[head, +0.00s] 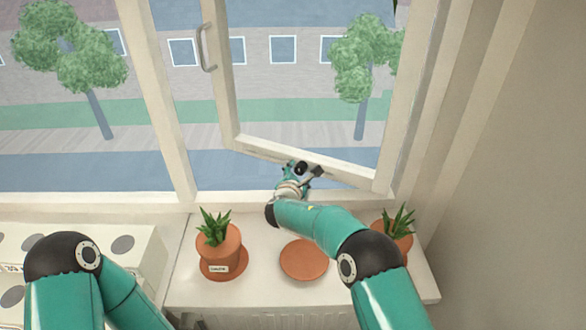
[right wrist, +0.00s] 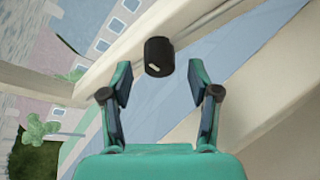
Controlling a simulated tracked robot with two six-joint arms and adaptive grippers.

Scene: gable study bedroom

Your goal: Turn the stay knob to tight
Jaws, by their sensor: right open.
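The stay knob (right wrist: 158,57) is a black cylinder with a small pale mark, on the pale window frame in the right wrist view. My right gripper (right wrist: 158,78) is open, with its two fingers on either side of and just short of the knob; I cannot tell whether either touches it. In the head view my right gripper (head: 313,172) is at the bottom rail of the open window sash (head: 290,155), and the knob cannot be made out clearly there. My left arm shows at the lower left of the head view, but its gripper is out of frame.
On the white sill (head: 263,222) stand a potted plant (head: 221,240) on a saucer and another potted plant (head: 398,240), partly behind my right arm. An empty terracotta saucer (head: 303,262) lies between them. A white box with round grey spots (head: 130,250) is at left.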

